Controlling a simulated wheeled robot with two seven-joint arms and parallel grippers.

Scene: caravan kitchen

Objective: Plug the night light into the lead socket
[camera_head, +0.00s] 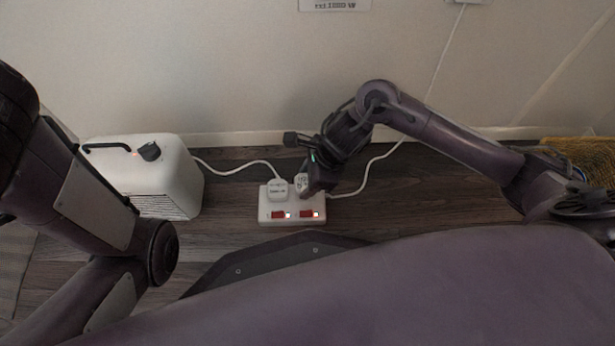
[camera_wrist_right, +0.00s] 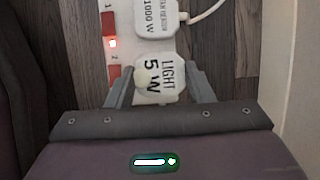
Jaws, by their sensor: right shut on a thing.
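The white two-way lead socket (camera_head: 265,208) lies on the dark wood floor, with red switches numbered 1 and 2; it also shows in the right wrist view (camera_wrist_right: 124,28). The white night light (camera_wrist_right: 162,78), marked "LIGHT 5 W", is between the fingers of my right gripper (camera_wrist_right: 160,86), which is shut on it. In the head view the night light (camera_head: 301,181) is at the right-hand outlet, beside switch 2. I cannot tell whether its pins are in. My left arm shows at the left, but its gripper is out of view.
A white plug (camera_head: 278,190), marked 1000 W, sits in the left-hand outlet. Its cable runs to the white fan heater (camera_head: 150,175) at the left. The lead's white cable (camera_head: 376,160) runs right and up the wall. The wall is close behind the socket.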

